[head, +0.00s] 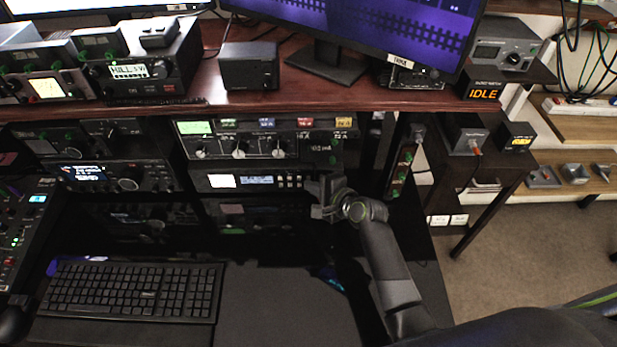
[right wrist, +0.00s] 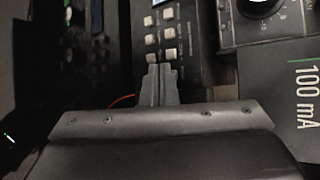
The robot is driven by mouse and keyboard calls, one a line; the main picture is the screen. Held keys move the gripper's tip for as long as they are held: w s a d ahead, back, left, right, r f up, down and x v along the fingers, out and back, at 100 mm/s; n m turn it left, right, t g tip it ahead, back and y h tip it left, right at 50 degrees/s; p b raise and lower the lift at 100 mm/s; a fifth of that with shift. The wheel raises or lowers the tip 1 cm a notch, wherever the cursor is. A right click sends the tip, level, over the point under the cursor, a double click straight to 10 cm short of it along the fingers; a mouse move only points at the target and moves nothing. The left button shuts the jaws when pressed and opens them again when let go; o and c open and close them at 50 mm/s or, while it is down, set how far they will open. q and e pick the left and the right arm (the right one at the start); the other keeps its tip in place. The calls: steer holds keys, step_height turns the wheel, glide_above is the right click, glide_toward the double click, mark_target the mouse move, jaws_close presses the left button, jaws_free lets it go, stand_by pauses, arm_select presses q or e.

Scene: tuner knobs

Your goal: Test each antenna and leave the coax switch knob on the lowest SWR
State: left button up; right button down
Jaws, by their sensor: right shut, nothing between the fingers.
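My right gripper (head: 320,192) is in front of the rack's right side, at the right end of the unit with a row of buttons (head: 240,180). In the right wrist view the fingers (right wrist: 158,82) are together and empty, their tips close to small light buttons (right wrist: 152,38); whether they touch cannot be told. Above that unit is a panel with several knobs (head: 238,147), a green display and coloured labels. A grey box (head: 500,50) with a meter and a dark knob stands at the upper right. Which knob is the coax switch cannot be read. My left gripper is not in view.
An orange "IDLE" display (head: 483,92) sits below the grey box. A keyboard (head: 130,290) lies on the lower desk. A monitor (head: 365,30) stands on the shelf above. A strip with green lights (head: 402,170) stands right of the rack.

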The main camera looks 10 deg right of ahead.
steer(key=shift+w, duration=0.3)
stand_by(0.7)
steer(key=shift+s, duration=0.1)
steer(key=shift+s+a+r+p, duration=0.1)
steer(key=shift+s+p, duration=0.5)
steer(key=shift+s+a+p, duration=0.2)
steer(key=shift+s+p, duration=0.25)
steer(key=shift+s, duration=0.55)
steer(key=shift+s+a+p, duration=0.2)
steer(key=shift+s+p, duration=0.25)
steer(key=shift+s, duration=0.5)
steer(key=shift+s+a, duration=0.1)
steer(key=shift+s, duration=0.45)
stand_by(3.6)
